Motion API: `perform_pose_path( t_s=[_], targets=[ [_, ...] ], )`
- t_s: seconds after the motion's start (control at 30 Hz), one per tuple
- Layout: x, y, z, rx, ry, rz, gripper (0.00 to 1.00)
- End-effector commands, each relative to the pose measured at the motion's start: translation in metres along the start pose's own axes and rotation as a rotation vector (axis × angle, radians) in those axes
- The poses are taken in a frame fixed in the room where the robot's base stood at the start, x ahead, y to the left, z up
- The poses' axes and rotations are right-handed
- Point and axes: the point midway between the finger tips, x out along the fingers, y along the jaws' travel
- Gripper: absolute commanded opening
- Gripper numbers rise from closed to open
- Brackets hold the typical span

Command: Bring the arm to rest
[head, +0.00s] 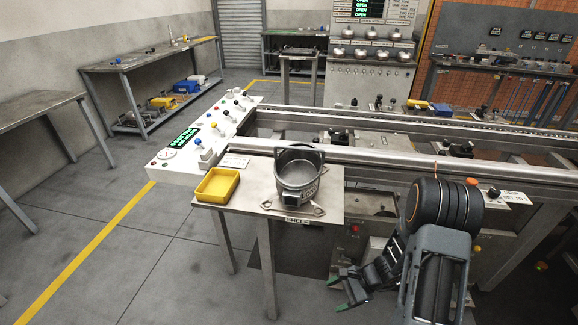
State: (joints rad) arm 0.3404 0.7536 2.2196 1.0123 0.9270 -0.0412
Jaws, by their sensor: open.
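My arm reaches in from the lower right in the head view. My gripper (345,292) hangs low, right of the shelf table's front legs and below its top. Its dark fingers with green tips are apart, and nothing shows between them.
A small metal table (246,203) holds a yellow tray (218,184) and a grey metal pot (297,172). A conveyor rail (400,160) runs behind my arm to the right. A white control panel (205,143) stands left. The floor at left is clear.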

Motion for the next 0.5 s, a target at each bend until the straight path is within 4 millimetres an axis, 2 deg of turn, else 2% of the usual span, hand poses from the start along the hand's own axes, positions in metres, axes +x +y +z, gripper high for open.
perform_pose_path(
  t_s=[0.03,0.1,0.3,0.5],
  targets=[
    [-0.029,-0.003,0.033,-0.119,0.039,0.065,0.7],
    [-0.058,0.0,0.062,-0.275,0.096,0.165,0.7],
    [-0.143,0.007,0.137,-0.678,0.309,0.412,0.7],
    [-0.22,0.005,0.207,-0.992,0.557,0.566,0.7]
  ],
)
